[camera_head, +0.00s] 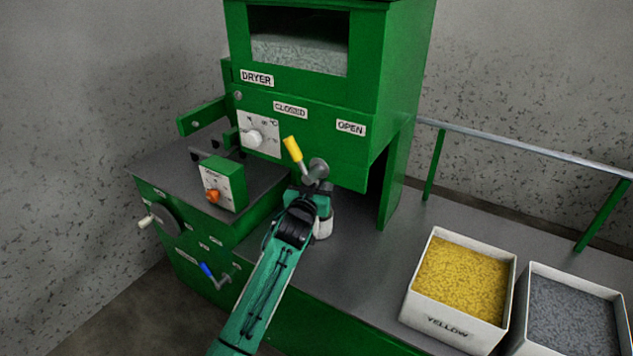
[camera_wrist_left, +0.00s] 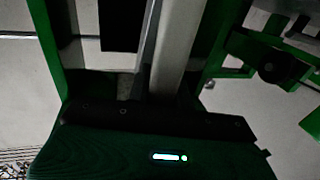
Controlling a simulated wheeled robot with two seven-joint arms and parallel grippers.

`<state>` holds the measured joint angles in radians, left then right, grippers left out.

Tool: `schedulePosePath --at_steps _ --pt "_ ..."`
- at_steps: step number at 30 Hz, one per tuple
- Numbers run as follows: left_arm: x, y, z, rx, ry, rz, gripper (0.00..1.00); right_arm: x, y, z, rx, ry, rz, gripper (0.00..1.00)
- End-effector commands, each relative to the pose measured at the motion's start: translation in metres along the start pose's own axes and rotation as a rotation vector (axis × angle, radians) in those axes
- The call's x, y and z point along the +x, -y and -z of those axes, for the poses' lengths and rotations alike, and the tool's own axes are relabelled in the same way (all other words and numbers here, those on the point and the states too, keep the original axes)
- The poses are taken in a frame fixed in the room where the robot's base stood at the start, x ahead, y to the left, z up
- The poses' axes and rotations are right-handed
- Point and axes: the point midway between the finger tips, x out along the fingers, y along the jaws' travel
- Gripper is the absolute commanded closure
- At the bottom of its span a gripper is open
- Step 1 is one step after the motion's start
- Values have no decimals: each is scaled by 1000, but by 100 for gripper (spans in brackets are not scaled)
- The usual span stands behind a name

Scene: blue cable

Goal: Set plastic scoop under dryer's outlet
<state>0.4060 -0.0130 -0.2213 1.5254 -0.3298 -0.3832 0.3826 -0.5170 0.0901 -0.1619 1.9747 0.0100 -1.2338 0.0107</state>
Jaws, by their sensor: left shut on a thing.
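The green dryer (camera_head: 305,130) stands against the wall, with a lever with a yellow grip (camera_head: 293,149) on its front below the CLOSED label. My left gripper (camera_head: 318,205) is at the dryer's front, below the lever and the grey round fitting. It is shut on a whitish thing (camera_head: 324,229), which looks like the plastic scoop and is mostly hidden by the gripper. In the left wrist view a pale grey-white piece (camera_wrist_left: 180,50) runs up from the gripper. I cannot tell whether the scoop touches the dryer or the grey surface. The outlet is not clearly visible.
A white box of yellow granules (camera_head: 432,311) and a white box of grey granules (camera_head: 525,310) stand on the grey platform (camera_head: 385,262) at the right. A railing (camera_head: 520,148) runs behind them. A small control box (camera_head: 224,182) stands on the machine at left.

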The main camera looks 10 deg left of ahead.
Motion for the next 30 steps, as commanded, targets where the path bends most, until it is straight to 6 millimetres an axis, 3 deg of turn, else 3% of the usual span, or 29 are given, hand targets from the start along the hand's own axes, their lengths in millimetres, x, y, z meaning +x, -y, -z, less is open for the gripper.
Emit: schedulePosePath --at_steps 14,15,18,30 --pt "0 0 -4 0 -1 0 100 2 0 0 0 0 0 64" --pt "0 0 -4 0 -1 0 71 2 0 0 0 0 0 64" --pt "0 0 -4 0 -1 0 53 2 0 0 0 0 0 64" --pt "0 0 -4 0 0 0 53 -5 0 2 0 -8 0 64"
